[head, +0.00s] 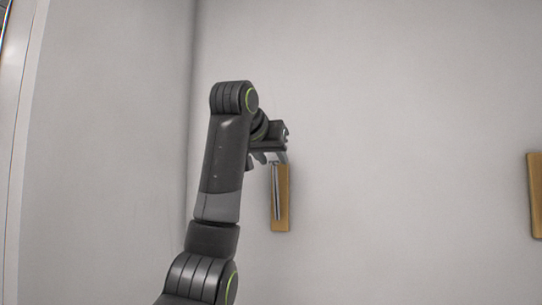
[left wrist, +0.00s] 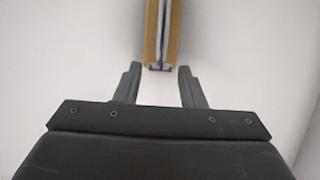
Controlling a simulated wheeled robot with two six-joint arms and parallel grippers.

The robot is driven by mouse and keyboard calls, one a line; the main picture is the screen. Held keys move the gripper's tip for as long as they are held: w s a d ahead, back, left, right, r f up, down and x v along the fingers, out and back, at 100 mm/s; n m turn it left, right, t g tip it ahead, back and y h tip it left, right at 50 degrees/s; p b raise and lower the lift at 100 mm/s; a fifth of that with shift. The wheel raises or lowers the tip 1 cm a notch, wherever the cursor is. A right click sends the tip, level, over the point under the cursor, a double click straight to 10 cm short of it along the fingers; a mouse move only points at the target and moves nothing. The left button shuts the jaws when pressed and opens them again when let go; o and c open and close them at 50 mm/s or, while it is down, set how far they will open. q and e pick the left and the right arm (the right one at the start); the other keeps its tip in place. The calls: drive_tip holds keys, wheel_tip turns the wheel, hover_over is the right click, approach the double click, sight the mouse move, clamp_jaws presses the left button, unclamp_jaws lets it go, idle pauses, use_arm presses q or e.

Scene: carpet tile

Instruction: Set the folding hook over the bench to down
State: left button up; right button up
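The folding hook is a slim grey metal bar (head: 277,195) on an upright wooden backplate (head: 285,205) on the wall. In the left wrist view the metal bar (left wrist: 162,30) runs along the wooden plate, with a small metal end piece near the plate's edge. My left gripper (head: 268,158) is at the plate's upper end in the head view and partly covers it. In the left wrist view its two fingers (left wrist: 158,69) are apart with nothing held, one on each side of the plate's near end. Contact cannot be told. My right gripper is not in view.
A second wooden piece (head: 536,195) is on the wall at the right edge of the head view. The pale wall (head: 400,120) between is bare. A wall corner lies left of my arm. The bench is not in view.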

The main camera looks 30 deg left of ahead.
use_arm(q)
clamp_jaws()
